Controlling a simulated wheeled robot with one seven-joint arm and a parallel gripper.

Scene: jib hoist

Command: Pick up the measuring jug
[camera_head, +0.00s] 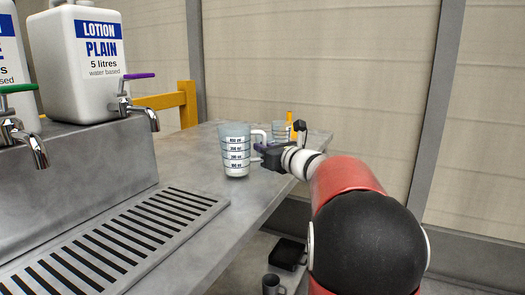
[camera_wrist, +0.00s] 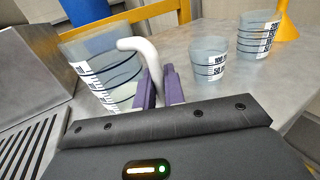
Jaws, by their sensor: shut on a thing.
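The measuring jug (camera_head: 235,152) is clear, with dark graduation marks on white labels and a pale handle on its right side. It stands upright at the grey counter, right of the slotted drain; I cannot tell whether its base touches the counter. In the wrist view the jug (camera_wrist: 100,72) is at the upper left, with its white handle (camera_wrist: 140,46) curving toward my fingers. My gripper (camera_head: 264,152) is at the jug's right side, shut on the handle. Its purple fingers (camera_wrist: 160,84) show in the wrist view and hide the handle's lower part.
Two smaller clear beakers (camera_wrist: 207,61) (camera_wrist: 257,34) and an orange funnel (camera_wrist: 286,22) stand beyond my gripper. On the left are a drain grille (camera_head: 130,240), metal taps (camera_head: 140,108) and white lotion containers (camera_head: 85,65). A yellow rail (camera_head: 165,100) is behind. Dark items (camera_head: 288,254) lie below the counter's right edge.

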